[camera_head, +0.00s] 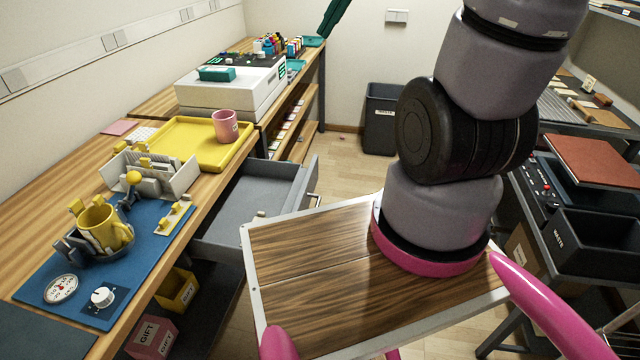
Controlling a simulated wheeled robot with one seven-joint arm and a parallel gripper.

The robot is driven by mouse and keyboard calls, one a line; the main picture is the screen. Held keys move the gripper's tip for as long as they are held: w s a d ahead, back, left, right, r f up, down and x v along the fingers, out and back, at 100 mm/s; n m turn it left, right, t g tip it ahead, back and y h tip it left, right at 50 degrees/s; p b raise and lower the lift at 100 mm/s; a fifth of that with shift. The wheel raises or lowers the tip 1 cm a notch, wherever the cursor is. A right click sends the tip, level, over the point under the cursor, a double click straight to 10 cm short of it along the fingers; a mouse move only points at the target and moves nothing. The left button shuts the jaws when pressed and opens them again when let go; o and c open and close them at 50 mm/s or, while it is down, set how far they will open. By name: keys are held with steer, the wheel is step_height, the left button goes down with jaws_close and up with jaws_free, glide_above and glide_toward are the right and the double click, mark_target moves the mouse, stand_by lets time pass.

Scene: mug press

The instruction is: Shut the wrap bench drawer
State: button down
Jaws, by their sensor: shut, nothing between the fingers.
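The wrap bench drawer (262,190) is a grey, shallow, empty-looking tray. It stands pulled out to the right from under the wooden bench top (228,166). Its front panel (302,184) is at the right end, with a small handle (314,199) on the outer side. My own wooden deck hides part of the drawer's near right corner, and I cannot tell whether they touch. My arm rises from the deck and leaves the picture at the top right.
The bench carries a yellow tray (182,137) with a pink mug (225,126), and a yellow mug (103,228) in a press on a blue mat (150,232). A black bin (379,122) stands at the back wall. Bare floor (345,160) lies beyond the drawer. Dark shelving with crates (598,240) stands at the right.

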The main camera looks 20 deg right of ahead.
steer(key=w+d+f+m+y, duration=0.25)
steer(key=w+f+m, duration=0.2)
steer(key=f, duration=0.55)
steer(key=w+d+f+m+y, duration=0.1)
steer(key=w+d+f+m, duration=0.2)
steer(key=w+f, duration=0.5)
steer(key=s+d+f+m, duration=0.1)
steer(key=d+f+m, duration=0.25)
steer(key=f, duration=0.95)
steer(key=m+t, duration=0.1)
steer(key=m, duration=0.4)
glide_toward(312, 187)
steer(key=shift+h, duration=0.35)
steer(key=x, duration=0.5)
steer(key=shift+s+d+f, duration=0.1)
steer(key=shift+s+f, duration=0.05)
steer(key=shift+f, duration=0.15)
steer(key=shift+w+a, duration=0.3)
steer(key=shift+a, duration=0.2)
steer(key=w+a, duration=0.4)
steer(key=a, duration=0.3)
steer(key=w+a, duration=0.5)
steer(key=a, duration=0.3)
steer(key=w+a, duration=0.4)
steer(key=a, duration=0.4)
steer(key=shift+w+a+r, duration=0.1)
steer(key=shift+w, duration=0.1)
